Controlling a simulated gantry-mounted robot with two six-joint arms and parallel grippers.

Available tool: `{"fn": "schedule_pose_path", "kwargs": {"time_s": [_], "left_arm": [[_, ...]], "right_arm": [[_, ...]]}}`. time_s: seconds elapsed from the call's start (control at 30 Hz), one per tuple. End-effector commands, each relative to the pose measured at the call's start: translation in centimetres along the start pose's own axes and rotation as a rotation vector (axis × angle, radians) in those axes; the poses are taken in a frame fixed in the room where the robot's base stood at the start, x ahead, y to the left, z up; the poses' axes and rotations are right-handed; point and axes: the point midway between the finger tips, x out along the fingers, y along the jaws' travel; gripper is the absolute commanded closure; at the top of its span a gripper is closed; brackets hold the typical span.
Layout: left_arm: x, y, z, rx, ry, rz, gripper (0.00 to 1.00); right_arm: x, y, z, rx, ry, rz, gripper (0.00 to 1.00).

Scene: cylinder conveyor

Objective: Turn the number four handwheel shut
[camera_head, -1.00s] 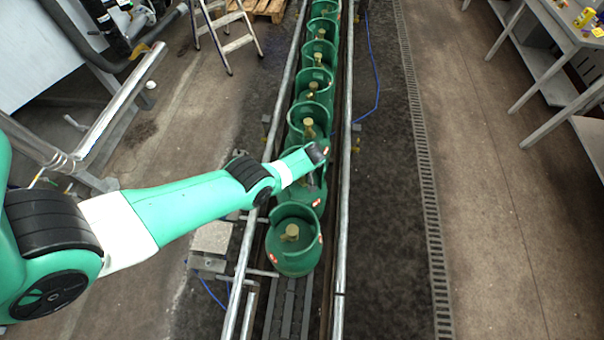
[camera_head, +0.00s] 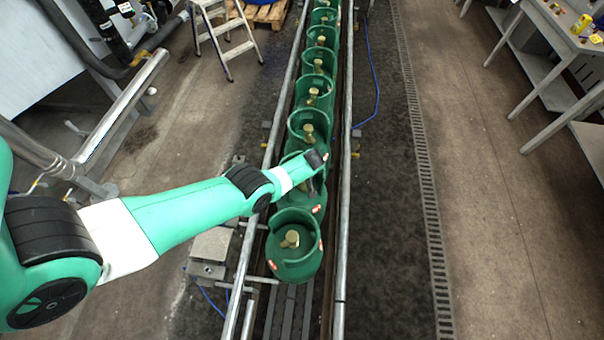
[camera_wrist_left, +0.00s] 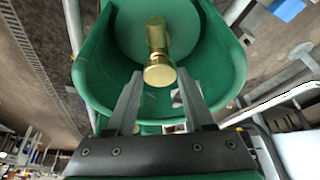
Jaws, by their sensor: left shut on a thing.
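Several green gas cylinders with open collars stand in a row on the conveyor; I can read no numbers on them. My left gripper (camera_head: 311,186) reaches down into the collar of the second cylinder from the front (camera_head: 318,203), its fingers partly hidden by my wrist. In the left wrist view, its two grey fingers (camera_wrist_left: 158,92) are shut on the brass handwheel (camera_wrist_left: 158,50), one on each side, inside the green collar (camera_wrist_left: 215,70). The exact contact is hard to see. The front cylinder (camera_head: 296,268) stands free with its brass valve upright. My right gripper is not in view.
Metal rails (camera_head: 342,230) run along both sides of the conveyor. A floor grate (camera_head: 425,165) lies to the right, with a workbench (camera_head: 550,60) beyond. A stepladder (camera_head: 228,45) and a pallet (camera_head: 262,14) are at the back left. The dark floor right of the conveyor is mostly clear.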

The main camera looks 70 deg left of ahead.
Motion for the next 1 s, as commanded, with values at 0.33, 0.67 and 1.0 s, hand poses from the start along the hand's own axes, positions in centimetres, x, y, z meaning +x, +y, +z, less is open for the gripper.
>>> {"fn": "schedule_pose_path", "kwargs": {"time_s": [0.33, 0.67, 1.0], "left_arm": [[-0.1, -0.3, 0.0, 0.12, -0.001, 0.049, 1.0], [-0.1, -0.5, -0.1, 0.378, -0.001, 0.157, 1.0], [0.1, -0.7, -0.3, 0.674, 0.0, 0.282, 1.0]], "right_arm": [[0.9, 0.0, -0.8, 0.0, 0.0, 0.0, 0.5], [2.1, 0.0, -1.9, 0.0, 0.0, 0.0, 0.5], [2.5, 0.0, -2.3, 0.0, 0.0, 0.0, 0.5]]}}
